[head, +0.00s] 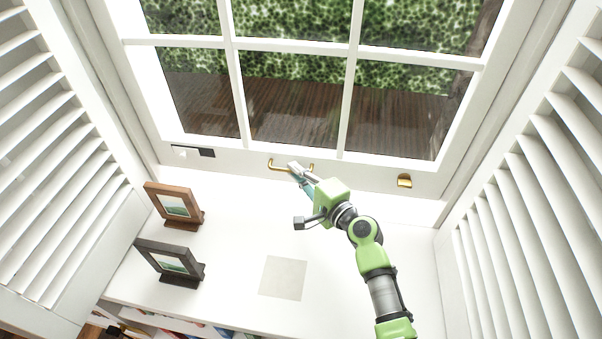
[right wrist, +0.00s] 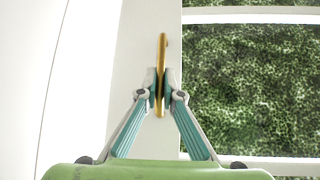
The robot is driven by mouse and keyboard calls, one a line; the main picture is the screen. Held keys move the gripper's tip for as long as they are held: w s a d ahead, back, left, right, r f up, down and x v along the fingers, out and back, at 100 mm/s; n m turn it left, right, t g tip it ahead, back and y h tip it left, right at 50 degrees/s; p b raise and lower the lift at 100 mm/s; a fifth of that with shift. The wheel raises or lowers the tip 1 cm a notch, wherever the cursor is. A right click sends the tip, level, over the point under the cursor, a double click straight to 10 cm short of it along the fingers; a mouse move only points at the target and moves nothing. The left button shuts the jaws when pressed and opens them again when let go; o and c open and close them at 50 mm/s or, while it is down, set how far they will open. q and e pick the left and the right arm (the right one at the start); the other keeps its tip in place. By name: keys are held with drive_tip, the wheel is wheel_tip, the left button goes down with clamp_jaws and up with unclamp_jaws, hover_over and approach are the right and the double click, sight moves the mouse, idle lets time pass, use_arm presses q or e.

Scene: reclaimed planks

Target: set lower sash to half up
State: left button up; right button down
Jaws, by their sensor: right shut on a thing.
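The lower sash (head: 230,159) is a white frame with glass panes, in the upper middle of the head view. Its bottom rail appears low, near the white sill; I cannot tell whether there is a gap below it. A brass bar handle (head: 276,167) is mounted on this rail. My right gripper (head: 298,168) is shut on the handle, toward its right part. In the right wrist view, the brass handle (right wrist: 162,50) passes between the two fingertips of the right gripper (right wrist: 161,88). My left gripper is not in view.
A brown picture frame (head: 170,204) and a dark picture frame (head: 168,262) stand on the left of the sill. A pale square (head: 284,277) lies in the middle. A brass fitting (head: 404,181) is right of the handle. White louvred shutters (head: 45,150) flank both sides.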

wheel_tip(320, 180, up, 8)
drive_tip(key=p, duration=0.5)
drive_tip(key=shift+f, duration=0.2)
drive_tip(key=c, duration=2.2)
unclamp_jaws()
drive_tip(key=shift+f, duration=0.1)
drive_tip(key=v, duration=0.8)
drive_tip(key=d+v, duration=0.1)
drive_tip(key=v, duration=0.3)
drive_tip(key=shift+w, duration=0.2)
